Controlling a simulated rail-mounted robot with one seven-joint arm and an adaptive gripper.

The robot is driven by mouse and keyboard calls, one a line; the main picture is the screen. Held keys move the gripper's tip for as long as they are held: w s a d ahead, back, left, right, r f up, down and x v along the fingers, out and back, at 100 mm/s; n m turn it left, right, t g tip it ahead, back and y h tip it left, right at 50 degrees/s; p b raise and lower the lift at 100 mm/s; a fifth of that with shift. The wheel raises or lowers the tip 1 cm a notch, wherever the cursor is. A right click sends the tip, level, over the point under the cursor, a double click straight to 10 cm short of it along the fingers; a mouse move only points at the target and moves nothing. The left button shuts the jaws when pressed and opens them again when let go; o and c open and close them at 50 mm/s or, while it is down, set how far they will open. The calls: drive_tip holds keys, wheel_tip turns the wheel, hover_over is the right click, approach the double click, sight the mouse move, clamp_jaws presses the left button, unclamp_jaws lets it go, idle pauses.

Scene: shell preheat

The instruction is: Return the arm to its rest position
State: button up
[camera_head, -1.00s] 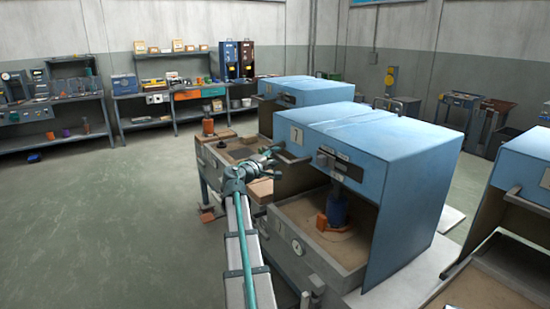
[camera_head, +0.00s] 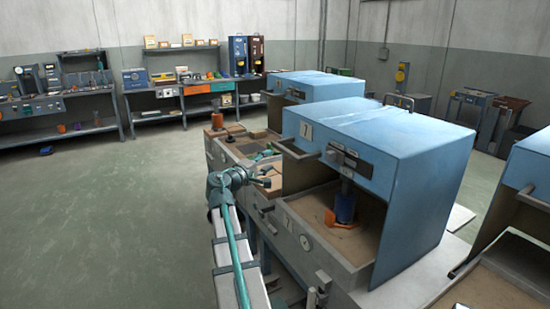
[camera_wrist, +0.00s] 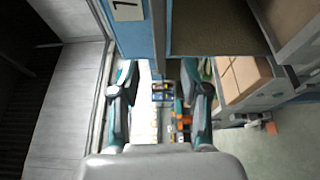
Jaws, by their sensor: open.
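My gripper (camera_head: 266,177) is at the end of my arm, in front of the left side of the nearest blue preheat unit (camera_head: 400,140). In the wrist view its two fingers (camera_wrist: 158,95) stand apart with nothing between them. Past them, the far workbench with its small coloured items shows, out of reach. In the head view a dark blue cylinder (camera_head: 345,206) stands inside the unit's open front. An orange piece (camera_head: 337,221) lies beside it on the sandy bed.
The unit's grey front tray wall (camera_head: 308,243) runs close along my arm's right side. A second blue unit (camera_head: 315,86) stands behind, and another edge of blue housing (camera_head: 525,170) is at right. Open green floor (camera_head: 110,220) lies to the left.

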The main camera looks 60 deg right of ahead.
drive_tip(key=shift+w+a, duration=0.1)
drive_tip(key=shift+a, duration=0.85)
